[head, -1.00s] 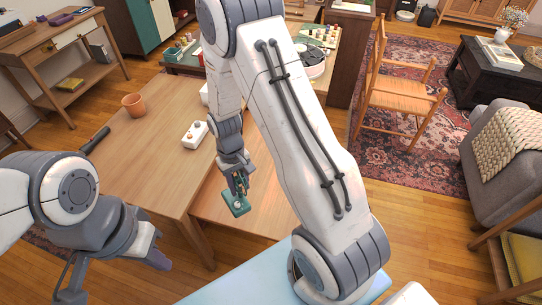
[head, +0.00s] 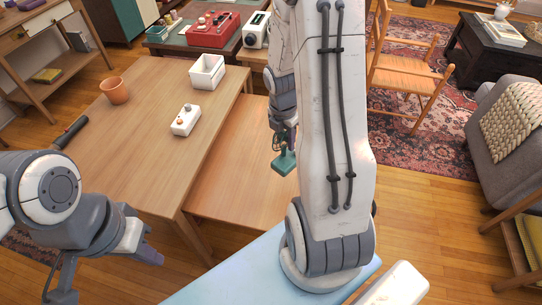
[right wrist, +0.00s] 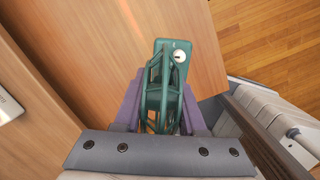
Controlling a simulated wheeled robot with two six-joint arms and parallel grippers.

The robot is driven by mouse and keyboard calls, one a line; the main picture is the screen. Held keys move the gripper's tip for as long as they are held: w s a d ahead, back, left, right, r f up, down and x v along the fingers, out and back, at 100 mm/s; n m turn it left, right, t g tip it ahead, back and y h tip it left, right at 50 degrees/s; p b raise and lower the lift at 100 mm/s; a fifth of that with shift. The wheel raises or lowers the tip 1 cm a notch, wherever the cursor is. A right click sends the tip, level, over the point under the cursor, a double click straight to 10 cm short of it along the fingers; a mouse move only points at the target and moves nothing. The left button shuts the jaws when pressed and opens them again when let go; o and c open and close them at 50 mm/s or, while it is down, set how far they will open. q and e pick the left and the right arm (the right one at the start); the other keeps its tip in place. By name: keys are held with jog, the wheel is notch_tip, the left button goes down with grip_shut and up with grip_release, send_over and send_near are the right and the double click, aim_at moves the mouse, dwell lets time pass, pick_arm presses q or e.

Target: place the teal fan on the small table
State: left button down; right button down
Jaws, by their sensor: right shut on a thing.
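The teal fan (head: 285,163) is held by my right gripper (head: 284,147), base outward. In the right wrist view the fan's cage (right wrist: 165,95) sits between the two purple fingers of my right gripper (right wrist: 164,110), its base with a white knob beyond them. The fan hangs above the lower wooden table (head: 235,180), near its right side; the gap below cannot be judged exactly. This lower table stands beside a larger, higher wooden table (head: 150,140). My left gripper (head: 105,277) is open and empty at the lower left. My right arm hides part of the lower table.
On the larger table are a terracotta pot (head: 114,90), a white box (head: 207,72), a white device with knobs (head: 186,120) and a dark-handled tool (head: 70,131). A wooden chair (head: 408,78) stands right. The visible lower tabletop is bare.

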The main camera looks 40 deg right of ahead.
jog(key=d+n, duration=0.1)
jog(key=s+d+n+b, duration=0.1)
jog(key=d+f+n, duration=0.1)
jog(key=n, duration=0.1)
jog(key=shift+s+d+t+b, duration=0.15)
jog(key=shift+s+t+b, duration=0.15)
jog(key=shift+s+b, duration=0.1)
jog(key=shift+s+d+n, duration=0.25)
jog(key=shift+d+n, duration=0.25)
jog(key=shift+n, duration=0.4)
jog(key=shift+w+a+f+b, duration=0.35)
jog(key=shift+w+a+f, duration=0.1)
jog(key=shift+w+f, duration=1.4)
jog(key=shift+w+a+f+b, duration=0.4)
jog(key=shift+w+f, duration=1.4)
jog(key=shift+w, duration=0.1)
jog(key=shift+w+a+f+b, duration=0.35)
jog(key=shift+w+a+f, duration=0.1)
jog(key=shift+w+f, duration=1.4)
jog(key=shift+c, duration=2.4)
grip_release()
jog(key=shift+f, duration=0.1)
